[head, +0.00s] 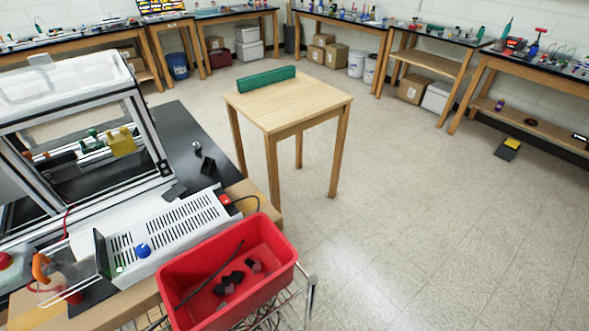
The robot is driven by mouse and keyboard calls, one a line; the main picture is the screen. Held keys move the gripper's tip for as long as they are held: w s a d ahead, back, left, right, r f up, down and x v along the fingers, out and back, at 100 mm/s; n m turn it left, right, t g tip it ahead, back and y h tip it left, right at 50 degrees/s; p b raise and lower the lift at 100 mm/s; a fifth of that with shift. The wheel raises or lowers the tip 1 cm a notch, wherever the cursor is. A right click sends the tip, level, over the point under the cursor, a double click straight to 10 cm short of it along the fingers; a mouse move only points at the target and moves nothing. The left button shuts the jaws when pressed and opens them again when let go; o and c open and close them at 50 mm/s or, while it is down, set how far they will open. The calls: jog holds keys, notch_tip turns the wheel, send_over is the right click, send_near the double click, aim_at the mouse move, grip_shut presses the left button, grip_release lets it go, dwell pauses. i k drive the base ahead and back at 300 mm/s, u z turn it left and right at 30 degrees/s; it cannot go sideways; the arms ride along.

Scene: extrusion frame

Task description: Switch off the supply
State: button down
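The supply is a long white box with a vented top (172,232) on the bench at the lower left. A blue knob (143,250) sits on its near left part. A small green light (118,268) shows near its left end. A small red part that looks like a switch (225,200) is at its right end, by a black cable (245,198). The position of this red part is too small to tell. My gripper is not in view.
A red bin (228,262) with dark pieces stands in a wire cart right in front of the supply. A clear-windowed enclosure (85,130) stands behind it. An orange item (40,267) and a red button (6,261) are at left.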

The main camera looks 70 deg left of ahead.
aim_at(226, 201)
jog(key=i, duration=0.45)
jog(key=u, duration=3.4)
